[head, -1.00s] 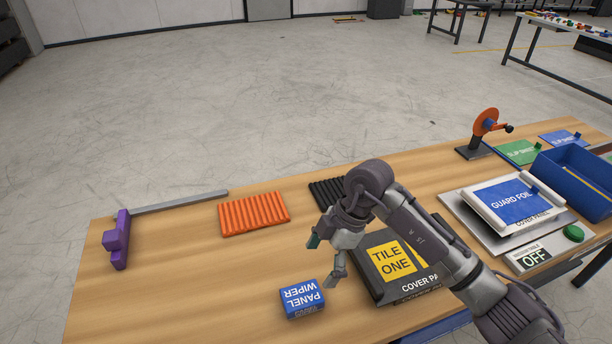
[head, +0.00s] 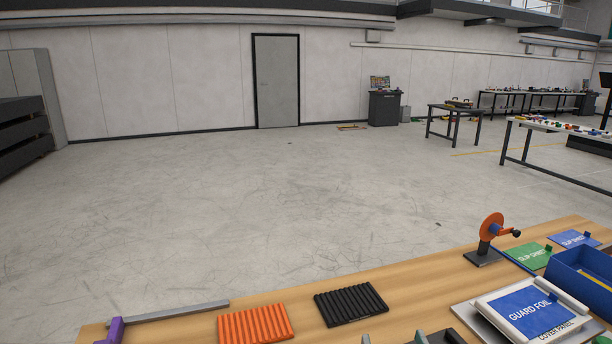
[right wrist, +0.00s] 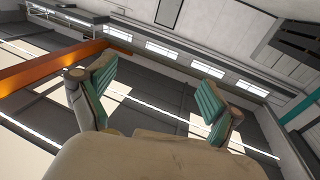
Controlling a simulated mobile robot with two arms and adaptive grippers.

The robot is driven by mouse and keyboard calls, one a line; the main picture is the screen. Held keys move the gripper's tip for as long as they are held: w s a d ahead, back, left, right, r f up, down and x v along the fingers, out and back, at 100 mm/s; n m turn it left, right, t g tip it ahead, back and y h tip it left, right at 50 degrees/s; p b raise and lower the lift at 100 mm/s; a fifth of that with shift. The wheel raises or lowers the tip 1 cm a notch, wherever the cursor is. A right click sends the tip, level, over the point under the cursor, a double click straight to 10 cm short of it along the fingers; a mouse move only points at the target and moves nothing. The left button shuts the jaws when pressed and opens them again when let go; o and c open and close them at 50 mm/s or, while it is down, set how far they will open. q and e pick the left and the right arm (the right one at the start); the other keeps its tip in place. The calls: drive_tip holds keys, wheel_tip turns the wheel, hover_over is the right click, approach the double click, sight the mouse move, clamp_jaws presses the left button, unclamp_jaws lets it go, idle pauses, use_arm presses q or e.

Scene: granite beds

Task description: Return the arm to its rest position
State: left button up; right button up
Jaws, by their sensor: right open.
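My right gripper (head: 393,339) barely shows at the bottom edge of the head view, where only its fingertips stick up. In the right wrist view the right gripper (right wrist: 156,90) is open, its two teal-padded fingers wide apart with nothing between them. That view looks up past the fingers at walls, ceiling lights and an orange beam. Most of my right arm is out of the head view. My left gripper is not in view.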

drive_tip(key=s+d+f+g+h, duration=0.1)
drive_tip(key=s+d+f+g, duration=0.3)
drive_tip(key=f, duration=0.3)
drive_tip(key=s+d+f+g+h, duration=0.1)
drive_tip(key=s+d+f+g, duration=0.1)
drive_tip(key=s+f+g, duration=0.3)
drive_tip(key=s+a+f+n+g+y, duration=0.1)
drive_tip(key=s+f+g, duration=0.25)
drive_tip(key=s, duration=0.45)
drive_tip(key=s+f+g, duration=0.3)
drive_tip(key=s+f, duration=0.2)
drive_tip(key=s, duration=0.4)
wheel_tip(320, 180, down, 25)
drive_tip(key=s+d+f+g, duration=0.2)
drive_tip(key=s+d+f, duration=0.1)
drive_tip(key=s+f, duration=1.3)
drive_tip(key=shift+s+f+n, duration=0.4)
